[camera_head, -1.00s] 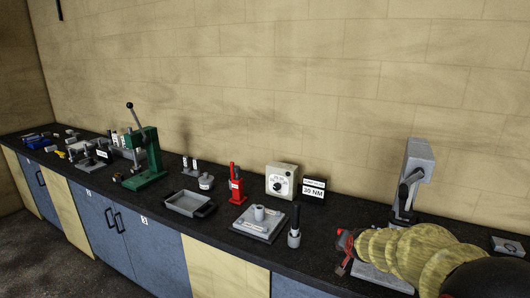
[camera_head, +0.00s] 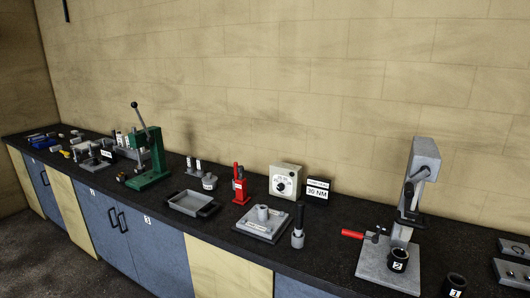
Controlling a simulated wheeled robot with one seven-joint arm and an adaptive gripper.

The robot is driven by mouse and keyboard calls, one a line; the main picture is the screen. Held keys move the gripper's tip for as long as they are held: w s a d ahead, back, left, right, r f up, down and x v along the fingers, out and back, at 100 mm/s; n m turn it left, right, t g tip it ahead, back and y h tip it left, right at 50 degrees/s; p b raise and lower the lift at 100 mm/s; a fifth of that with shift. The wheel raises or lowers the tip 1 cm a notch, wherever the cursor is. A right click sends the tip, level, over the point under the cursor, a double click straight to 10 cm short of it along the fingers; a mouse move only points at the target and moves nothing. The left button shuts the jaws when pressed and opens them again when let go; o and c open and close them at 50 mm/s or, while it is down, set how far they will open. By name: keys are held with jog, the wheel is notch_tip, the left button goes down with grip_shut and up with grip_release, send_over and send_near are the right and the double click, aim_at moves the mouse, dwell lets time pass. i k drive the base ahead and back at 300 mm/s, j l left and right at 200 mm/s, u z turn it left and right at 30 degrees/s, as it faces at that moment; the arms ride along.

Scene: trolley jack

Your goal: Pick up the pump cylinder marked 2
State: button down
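The pump cylinder marked 2 (camera_head: 398,261) is a short black cup with a white label. It stands upright on the grey base plate (camera_head: 376,274) of a grey upright press (camera_head: 424,160), at the right of the bench. A second black cup (camera_head: 455,286) with a white label stands right of the plate, near the bottom edge; its mark is too small to read surely. My gripper and arm are not in view.
A red-handled tool (camera_head: 358,235) sticks out left of the press. A black upright handle (camera_head: 298,225), grey square plate (camera_head: 261,228), red jack (camera_head: 240,185), grey tray (camera_head: 189,205) and green press (camera_head: 152,157) stand farther left.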

aim_at(399, 257)
jog(key=i+l+u, duration=0.2)
jog(key=l, duration=1.95)
jog(key=k+j, duration=0.05)
jog(key=k, duration=0.05)
